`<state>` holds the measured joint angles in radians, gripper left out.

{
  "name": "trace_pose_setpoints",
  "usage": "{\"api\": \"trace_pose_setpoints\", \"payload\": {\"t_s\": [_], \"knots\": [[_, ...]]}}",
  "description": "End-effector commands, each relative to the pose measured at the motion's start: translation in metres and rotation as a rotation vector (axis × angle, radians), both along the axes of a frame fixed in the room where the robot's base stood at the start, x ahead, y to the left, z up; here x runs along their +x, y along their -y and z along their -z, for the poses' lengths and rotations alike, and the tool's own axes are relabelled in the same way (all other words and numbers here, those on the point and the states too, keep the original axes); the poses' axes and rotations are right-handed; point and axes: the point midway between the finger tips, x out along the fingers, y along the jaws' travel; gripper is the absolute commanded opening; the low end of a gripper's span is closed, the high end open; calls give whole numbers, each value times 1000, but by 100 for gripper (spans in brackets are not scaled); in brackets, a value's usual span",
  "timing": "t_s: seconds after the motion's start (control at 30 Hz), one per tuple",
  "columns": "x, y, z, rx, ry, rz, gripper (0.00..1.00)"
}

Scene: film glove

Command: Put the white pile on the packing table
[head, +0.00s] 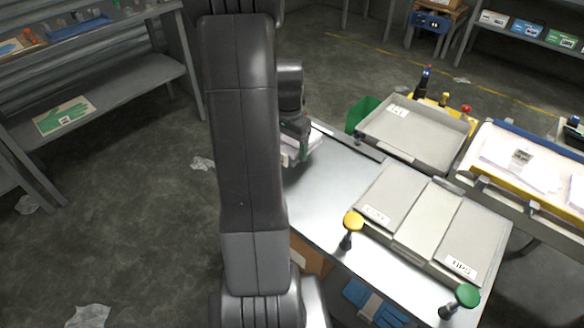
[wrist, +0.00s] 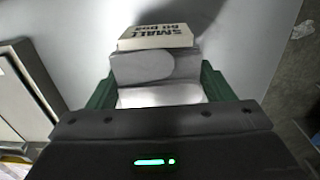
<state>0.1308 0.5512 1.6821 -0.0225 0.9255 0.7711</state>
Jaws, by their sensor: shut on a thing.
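My gripper (wrist: 158,86) shows in the wrist view with its green fingers closed on either side of a white pile (wrist: 160,95). A pale card lettered "SMALL" is at the pile's far end. In the head view my gripper (head: 297,128) is partly hidden behind my arm, and the white pile (head: 290,157) shows just below it, at the left end of a grey metal table (head: 318,190). The pile is over or at this table's surface. I cannot tell whether it touches. A shadow lies on the pale surface beyond it in the wrist view.
A green bin (head: 363,112) is behind. Bare metal is free at the table's left.

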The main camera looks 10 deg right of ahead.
Motion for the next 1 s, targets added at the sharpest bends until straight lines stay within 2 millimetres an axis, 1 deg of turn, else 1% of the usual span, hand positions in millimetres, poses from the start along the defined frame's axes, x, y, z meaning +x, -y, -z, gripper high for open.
{"api": "trace_pose_setpoints", "payload": {"t_s": [0.03, 0.1, 0.37, 0.53, 0.6, 0.8, 0.93, 0.97, 1.0], "knots": [[-1, 0, 12, 1, -6, -1, 48], [0, 0, 23, 0, -4, -2, 48], [0, -1, 46, 0, -3, -4, 48], [0, -1, 69, 0, -3, -4, 48], [0, -1, 73, 0, -1, -4, 48], [1, -1, 73, 0, 0, -4, 48], [1, -1, 78, 0, 0, -4, 48], [1, -1, 77, 0, 0, -4, 79], [1, -1, 76, 0, 0, -5, 86]]}}
